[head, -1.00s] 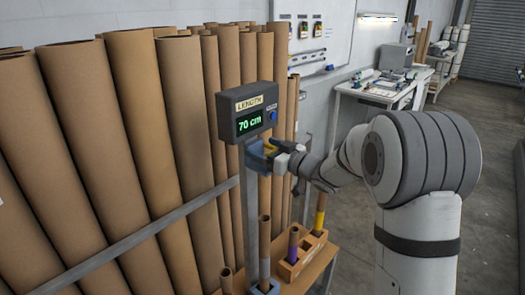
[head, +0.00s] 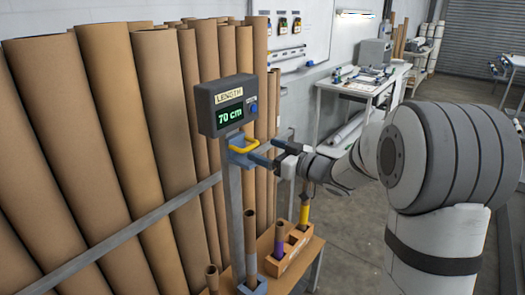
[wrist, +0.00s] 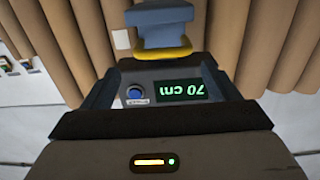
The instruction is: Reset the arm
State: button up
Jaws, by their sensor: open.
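A grey length display (head: 228,105) reading 70 cm is fixed on an upright metal post. Below it, a blue slider block (head: 240,158) with a yellow handle (head: 245,145) sits on the post. My gripper (head: 262,153) is open, with its two fingers pointing left toward the handle. It holds nothing. In the wrist view the yellow handle (wrist: 160,52) shows just beyond the fingertips, and the display (wrist: 180,90) shows upside down between the fingers. Whether the fingertips are fully clear of the handle is hard to tell.
Tall brown cardboard tubes (head: 105,120) lean behind a metal rail (head: 150,228) on the left. Below, a wooden block (head: 290,245) holds short tubes on a small table. A white workbench (head: 365,90) stands at the back. Open floor lies between bench and arm.

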jog(key=s+d+m+t+h, duration=0.1)
jog(key=s+d+m+h, duration=0.3)
jog(key=d+h, duration=0.3)
jog(key=s+d+m+h, duration=0.4)
jog(key=d+h, duration=0.3)
jog(key=s+f+m+g, duration=0.1)
jog(key=s+f+g, duration=0.3)
jog(key=s, duration=0.8)
jog(key=s+f+m+g, duration=0.1)
jog(key=s+f+g, duration=0.3)
jog(key=s, duration=0.8)
jog(key=shift+s+a+f+g, duration=0.2)
jog(key=shift+a+f+g, duration=0.1)
jog(key=shift+a+g, duration=0.1)
